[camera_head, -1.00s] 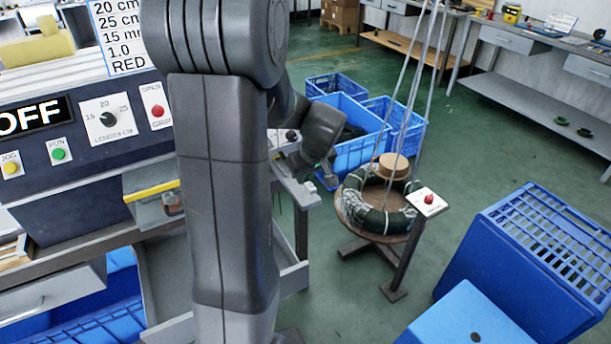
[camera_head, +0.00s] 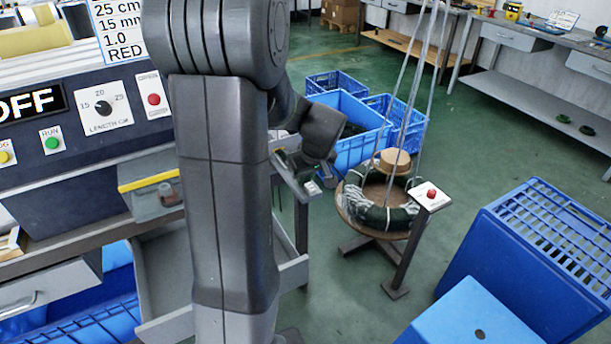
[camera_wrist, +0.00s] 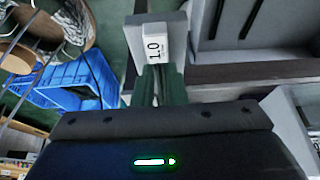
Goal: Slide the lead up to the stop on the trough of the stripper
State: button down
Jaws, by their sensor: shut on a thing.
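My gripper (camera_wrist: 160,84) shows in the wrist view as a dark housing with a lit green mark and narrow dark green shapes at its front. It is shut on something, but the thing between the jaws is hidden. A grey block with a white tag marked 1.0 (camera_wrist: 154,46) lies just ahead of the jaws and seems to be part of the stripper. In the head view my gripper (camera_head: 304,172) is low over the end of a grey bench by the white tag (camera_head: 312,188). I cannot make out the lead, the trough or its stop.
A machine panel (camera_head: 75,120) with an OFF display, dial and buttons stands left. A wire reel on a round stand (camera_head: 375,215) and blue crates (camera_head: 345,115) are beyond the bench. A large blue crate (camera_head: 545,260) stands right.

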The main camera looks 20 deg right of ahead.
jog(key=shift+w+a+p, duration=0.15)
jog(key=shift+w, duration=1.3)
jog(key=shift+w+a+p, duration=0.1)
jog(key=shift+w+p, duration=0.05)
jog(key=shift+w, duration=1.3)
jog(key=c, duration=1.4)
grip_release()
jog(key=p+v, duration=0.1)
jog(key=v, duration=1.2)
jog(key=shift+s+r, duration=0.1)
jog(key=shift+r, duration=0.25)
jog(key=shift+f, duration=0.1)
jog(key=b+x, duration=0.1)
jog(key=x, duration=1.3)
jog(key=shift+s+r, duration=0.2)
jog(key=shift+s, duration=0.25)
